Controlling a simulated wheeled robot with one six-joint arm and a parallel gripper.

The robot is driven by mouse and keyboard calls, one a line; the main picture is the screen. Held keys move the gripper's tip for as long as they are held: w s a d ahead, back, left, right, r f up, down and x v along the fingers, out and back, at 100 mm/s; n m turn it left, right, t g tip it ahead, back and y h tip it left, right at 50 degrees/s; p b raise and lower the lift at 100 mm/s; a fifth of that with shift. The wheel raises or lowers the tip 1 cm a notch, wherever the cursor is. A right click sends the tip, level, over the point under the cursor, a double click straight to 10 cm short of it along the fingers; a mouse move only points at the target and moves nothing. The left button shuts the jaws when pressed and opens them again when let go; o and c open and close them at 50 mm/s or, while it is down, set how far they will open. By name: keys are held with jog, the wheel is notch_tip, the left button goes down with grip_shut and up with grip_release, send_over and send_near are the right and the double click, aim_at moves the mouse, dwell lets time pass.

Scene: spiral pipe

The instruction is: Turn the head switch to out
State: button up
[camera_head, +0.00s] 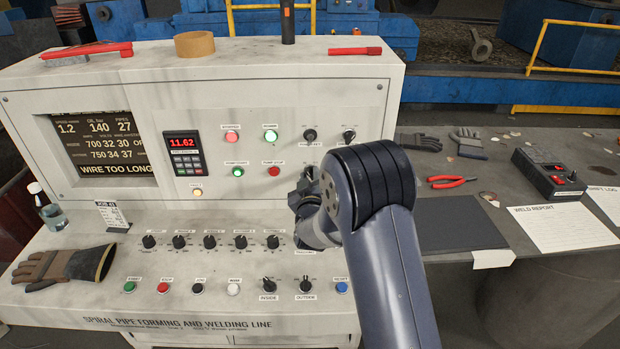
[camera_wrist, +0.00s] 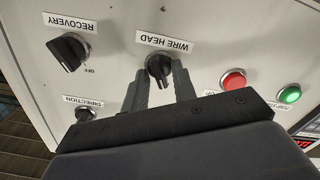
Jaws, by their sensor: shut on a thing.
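The wire head switch (camera_wrist: 158,66) is a black rotary knob on the pale panel, under an upside-down "WIRE HEAD" label in the wrist view. My gripper (camera_wrist: 161,80) reaches it with one finger on each side and is shut on the knob. The fingers and gripper body cover the marks around the knob, so I cannot read which position it points to. In the head view my gripper (camera_head: 304,192) is at the upright panel, and my wrist hides the switch.
The recovery knob (camera_wrist: 68,52) and direction knob (camera_wrist: 85,114) are left of my gripper in the wrist view. A red button (camera_wrist: 233,79) and green button (camera_wrist: 289,95) are on the right. The console desk (camera_head: 160,270) carries several more knobs and a work glove (camera_head: 62,267).

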jog(key=shift+f, duration=0.1)
jog(key=m+b, duration=0.1)
jog(key=b, duration=0.3)
jog(key=shift+f+m, duration=0.2)
jog(key=shift+m, duration=0.2)
jog(key=m+b, duration=0.3)
jog(key=b, duration=0.3)
jog(key=m+b, duration=0.4)
jog(key=b, duration=0.1)
jog(key=shift+d+r+m, duration=0.1)
jog(key=shift+m, duration=0.2)
jog(key=shift+r+m+b, duration=0.15)
jog(key=shift+m+b, duration=1.05)
jog(key=shift+b, duration=0.1)
jog(key=shift+r, duration=0.1)
jog(key=o, duration=0.6)
jog(key=shift+o, duration=0.2)
